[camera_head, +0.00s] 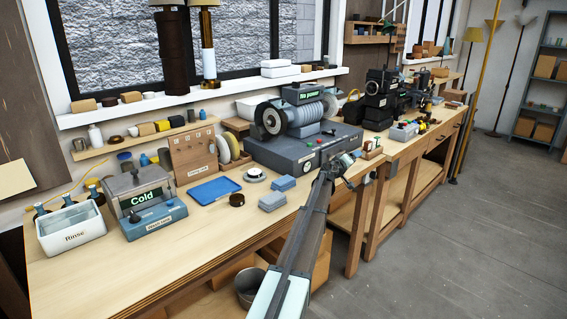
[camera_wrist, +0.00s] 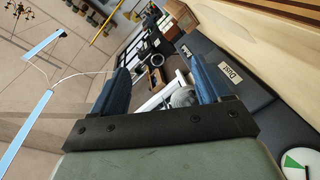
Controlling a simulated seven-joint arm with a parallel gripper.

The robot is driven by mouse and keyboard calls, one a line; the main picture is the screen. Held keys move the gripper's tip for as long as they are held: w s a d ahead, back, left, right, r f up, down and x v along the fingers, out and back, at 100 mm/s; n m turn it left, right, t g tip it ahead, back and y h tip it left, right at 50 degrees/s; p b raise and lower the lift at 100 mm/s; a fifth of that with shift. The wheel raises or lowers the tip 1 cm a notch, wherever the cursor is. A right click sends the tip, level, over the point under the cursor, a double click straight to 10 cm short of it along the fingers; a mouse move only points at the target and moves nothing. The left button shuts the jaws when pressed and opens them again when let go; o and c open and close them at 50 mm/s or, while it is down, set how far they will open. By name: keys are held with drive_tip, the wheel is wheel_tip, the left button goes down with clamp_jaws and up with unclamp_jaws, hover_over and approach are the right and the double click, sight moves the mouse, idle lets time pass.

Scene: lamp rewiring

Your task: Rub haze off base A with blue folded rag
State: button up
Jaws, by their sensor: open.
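Two folded blue-grey cloths lie on the bench in the head view: a smaller one (camera_head: 283,183) and a larger stack (camera_head: 271,202) in front of it. I cannot tell for certain which is the blue folded rag. A round, pale, disc-like piece with a dark centre (camera_head: 254,175) sits behind them. It may be base A, but I see no mark naming it, and haze is too small to make out. My gripper (camera_head: 343,164) is held to the right of the cloths, apart from them. Its blue fingers (camera_wrist: 160,78) are spread and empty in the wrist view.
A blue tray (camera_head: 214,189) and a dark brown puck (camera_head: 237,200) lie left of the cloths. The grey buffing machine (camera_head: 305,147) stands behind my gripper. A box reading "Cold" (camera_head: 145,205) and a white "Rinse" bin (camera_head: 72,230) stand at left. The bench front is clear.

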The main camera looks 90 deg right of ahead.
drive_tip(key=w+a+r+m+t+y, duration=0.1)
drive_tip(key=w+a+r+m+y, duration=0.1)
drive_tip(key=w+r, duration=0.7)
drive_tip(key=w+a+r+m+y, duration=0.1)
drive_tip(key=w+r, duration=0.4)
drive_tip(key=w, duration=0.8)
drive_tip(key=m+t+y, duration=0.8)
drive_tip(key=m+y, duration=0.1)
hover_over(283, 180)
drive_tip(key=s+d, duration=0.1)
wheel_tip(283, 180, down, 11)
drive_tip(key=shift+s+d+f, duration=0.1)
drive_tip(key=shift+s, duration=0.05)
drive_tip(key=shift+w+a+f+m+t+y, duration=0.4)
drive_tip(key=shift+w+a+t+y, duration=0.2)
drive_tip(key=shift+y, duration=0.1)
drive_tip(key=shift+f, duration=3.95)
drive_tip(key=shift+d, duration=0.1)
drive_tip(key=c, duration=0.7)
drive_tip(key=shift+r, duration=2.5)
